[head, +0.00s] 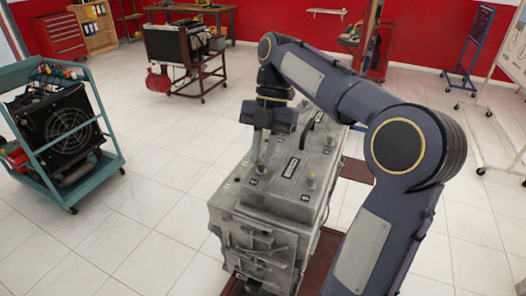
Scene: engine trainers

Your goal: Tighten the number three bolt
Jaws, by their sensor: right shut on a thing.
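The grey engine block (262,240) stands in the lower middle of the head view, with a flat top cover (285,195). Bolts stand up from the cover; one bolt (310,181) shows clear near the right front. Small number marks lie beside the bolts, too small to read surely. My right gripper (263,160) points down over the left front part of the cover. Its fingers are shut on a bolt there (259,170), mostly hidden between the fingertips. Which number this bolt bears I cannot tell. My right arm hides the far right of the cover. My left gripper is out of view.
The block rests on a dark red stand (323,262). A teal trolley (98,165) with a fan unit stands at left. Another engine stand (185,55) is behind. White tiled floor lies free between them.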

